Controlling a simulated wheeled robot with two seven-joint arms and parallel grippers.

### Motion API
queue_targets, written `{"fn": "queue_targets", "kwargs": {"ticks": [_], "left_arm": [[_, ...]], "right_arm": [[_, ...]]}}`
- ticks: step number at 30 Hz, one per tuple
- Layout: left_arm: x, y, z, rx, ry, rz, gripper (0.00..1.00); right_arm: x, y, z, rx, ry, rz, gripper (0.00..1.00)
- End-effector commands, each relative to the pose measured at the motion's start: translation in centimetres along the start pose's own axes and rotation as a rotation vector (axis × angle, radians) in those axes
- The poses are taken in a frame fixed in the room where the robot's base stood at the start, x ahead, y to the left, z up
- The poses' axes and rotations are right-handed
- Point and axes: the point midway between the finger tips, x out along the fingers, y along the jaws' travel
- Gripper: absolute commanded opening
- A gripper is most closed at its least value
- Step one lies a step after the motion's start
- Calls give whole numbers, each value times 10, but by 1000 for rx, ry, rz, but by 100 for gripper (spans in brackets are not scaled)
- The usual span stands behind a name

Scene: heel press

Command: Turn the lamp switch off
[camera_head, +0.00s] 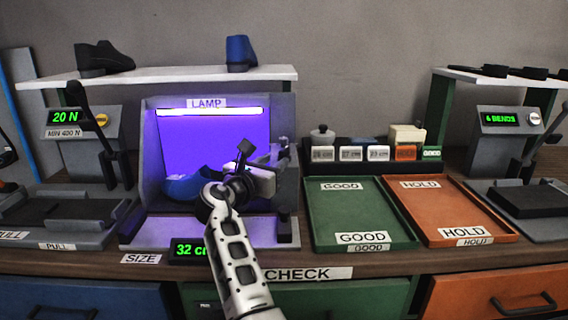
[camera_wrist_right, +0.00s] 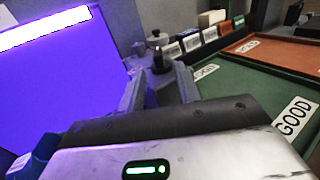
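The lamp box (camera_head: 150,155) has a LAMP label on top, and its lamp strip (camera_head: 210,111) is lit. The inside glows violet, and the lit strip also shows in the right wrist view (camera_wrist_right: 45,28). My right gripper (camera_head: 280,155) is at the box's right side wall, in front of the glow. In the right wrist view its fingers (camera_wrist_right: 160,85) stand apart, with no object clearly held between them. My left gripper is not in view.
A blue shoe (camera_head: 188,187) lies inside the box, partly behind my right arm. A green GOOD tray (camera_head: 350,211) and an orange HOLD tray (camera_head: 455,205) lie to the right. A lidded jar (camera_head: 322,136) and several label blocks stand behind them. A shelf (camera_head: 180,74) overhangs the box.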

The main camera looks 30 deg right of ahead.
Motion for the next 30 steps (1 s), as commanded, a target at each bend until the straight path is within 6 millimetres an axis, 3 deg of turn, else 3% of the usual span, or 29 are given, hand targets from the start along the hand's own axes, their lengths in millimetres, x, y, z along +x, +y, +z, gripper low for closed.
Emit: {"fn": "queue_targets", "kwargs": {"ticks": [3,9,22,26,30], "left_arm": [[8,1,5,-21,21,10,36],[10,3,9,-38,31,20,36],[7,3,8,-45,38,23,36],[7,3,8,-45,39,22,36],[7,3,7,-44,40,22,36]], "right_arm": [[26,0,-4,1,-2,-2,34],[53,0,-3,0,-1,-1,34],[63,0,0,0,0,0,34],[62,0,0,0,0,0,0],[62,0,0,-1,0,0,0]]}}
